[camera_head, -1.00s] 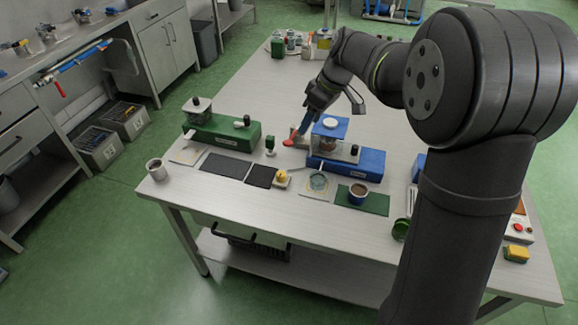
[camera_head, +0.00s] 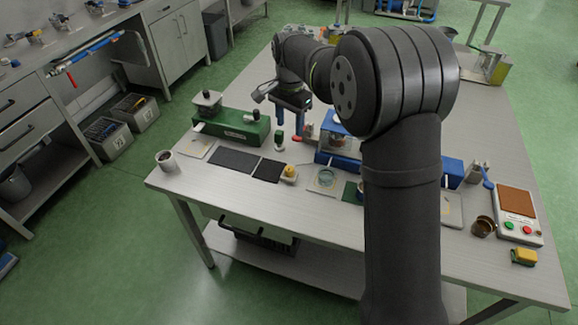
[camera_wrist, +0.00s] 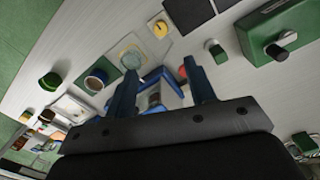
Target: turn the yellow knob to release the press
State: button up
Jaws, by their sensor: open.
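The yellow knob (camera_head: 290,170) sits on a small pale base near the table's front edge, right of two dark mats. It also shows in the wrist view (camera_wrist: 161,28), beyond the fingertips. My gripper (camera_head: 291,124) is open and empty, its two blue fingers pointing down behind the knob, apart from it. In the wrist view the fingers (camera_wrist: 162,72) stand spread. A blue press-like unit (camera_head: 340,143) stands right of the gripper, partly hidden by my arm. A green unit (camera_head: 232,127) with a dark knob stands to the left. Which one the yellow knob belongs to I cannot tell.
A small green block with a dark top (camera_head: 279,140) and a red-ended piece (camera_head: 297,138) lie close to the fingers. A glass dish (camera_head: 325,178) is right of the knob. A white cup (camera_head: 167,160) stands at the left corner. The two mats (camera_head: 236,160) are bare.

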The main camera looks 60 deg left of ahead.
jog(key=m, duration=0.1)
send_near(289, 168)
notch_tip(289, 168, down, 9)
jog(key=shift+d+f, duration=0.1)
jog(key=shift+d, duration=0.05)
dwell(0.4)
jog(key=c, duration=1)
jog(key=shift+o, duration=0.2)
